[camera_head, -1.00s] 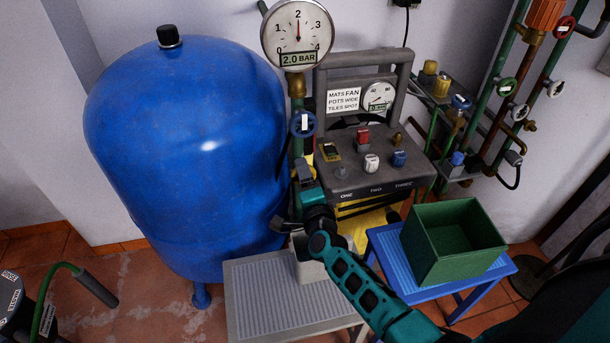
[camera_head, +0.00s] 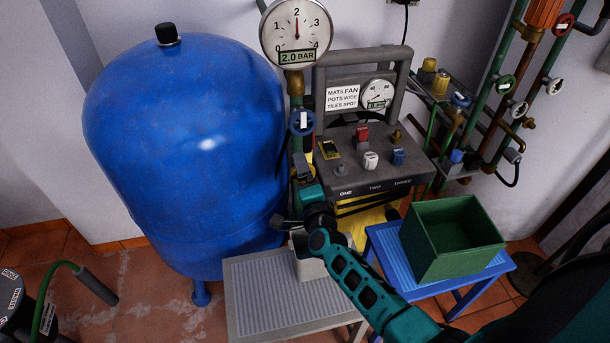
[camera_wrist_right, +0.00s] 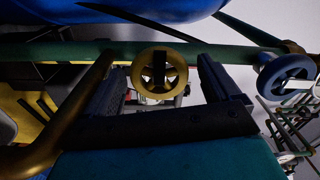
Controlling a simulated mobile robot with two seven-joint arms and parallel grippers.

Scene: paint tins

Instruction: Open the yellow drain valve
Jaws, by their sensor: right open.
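The right gripper is open and holds nothing. In the head view, my right gripper (camera_head: 303,168) is at the green pipe between the blue tank and the control panel, and the yellow wheel is hidden there. My left gripper is out of view.
A blue handwheel (camera_head: 302,123) is on the same pipe above the gripper, below a 2.0 bar gauge (camera_head: 296,32). A blue tank (camera_head: 185,150) is close on the left, a control panel (camera_head: 350,180) on the right. A green crate (camera_head: 455,262) stands on a blue stand.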

